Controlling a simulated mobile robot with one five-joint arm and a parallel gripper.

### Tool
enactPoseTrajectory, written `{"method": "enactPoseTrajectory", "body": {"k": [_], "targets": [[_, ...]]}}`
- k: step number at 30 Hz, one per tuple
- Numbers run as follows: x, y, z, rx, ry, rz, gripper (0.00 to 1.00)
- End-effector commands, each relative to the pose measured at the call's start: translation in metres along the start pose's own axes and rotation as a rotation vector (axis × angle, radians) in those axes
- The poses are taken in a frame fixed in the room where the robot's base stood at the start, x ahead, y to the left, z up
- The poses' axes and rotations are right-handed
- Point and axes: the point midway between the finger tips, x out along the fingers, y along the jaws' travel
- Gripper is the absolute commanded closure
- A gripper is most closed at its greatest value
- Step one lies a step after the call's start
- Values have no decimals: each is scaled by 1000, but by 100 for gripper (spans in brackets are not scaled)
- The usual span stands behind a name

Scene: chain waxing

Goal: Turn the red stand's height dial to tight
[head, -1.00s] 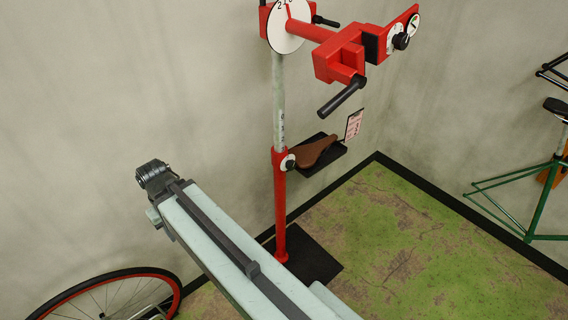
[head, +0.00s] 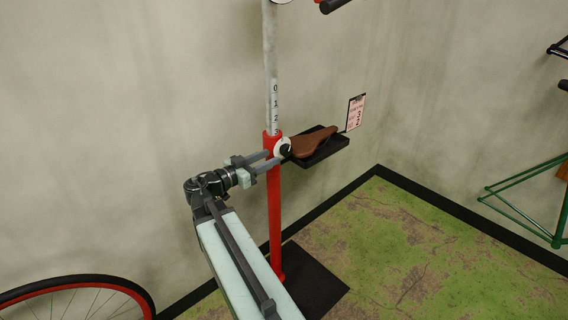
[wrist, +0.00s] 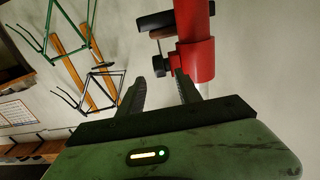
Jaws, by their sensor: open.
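The red stand (head: 275,215) is upright, with a grey post marked with numbers rising from its red lower tube. Its height dial (head: 283,147), a white disc with a black knob, sits at the top of the red tube. My gripper (head: 274,158) is open, its fingers reaching to the tube just beside the dial. In the wrist view the red tube (wrist: 196,50) rises behind the right finger. A black knob (wrist: 159,66) lies just beyond the gap between my fingertips (wrist: 160,80). I cannot tell whether they touch. The dial's setting is too small to read.
A black tray (head: 328,150) with a brown saddle (head: 314,141) juts from the stand right of the dial. A bicycle wheel (head: 149,300) is at lower left, a green frame (head: 535,205) at right.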

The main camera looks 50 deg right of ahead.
Motion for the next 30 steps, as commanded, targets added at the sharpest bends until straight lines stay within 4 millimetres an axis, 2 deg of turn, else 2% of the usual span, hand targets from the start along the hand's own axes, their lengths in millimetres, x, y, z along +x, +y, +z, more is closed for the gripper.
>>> {"method": "enactPoseTrajectory", "body": {"k": [5, 12, 15, 25, 26, 27, 30], "targets": [[15, 0, -2, -1, -2, 3, 59], [59, 0, -1, -2, -3, 2, 59], [71, -1, -1, -2, -4, 0, 59], [77, 0, -1, -3, -4, -2, 59], [77, -1, -1, -3, -4, -2, 65], [76, -1, -1, -3, -4, -2, 76], [76, 0, -1, -3, -5, -1, 100]]}}
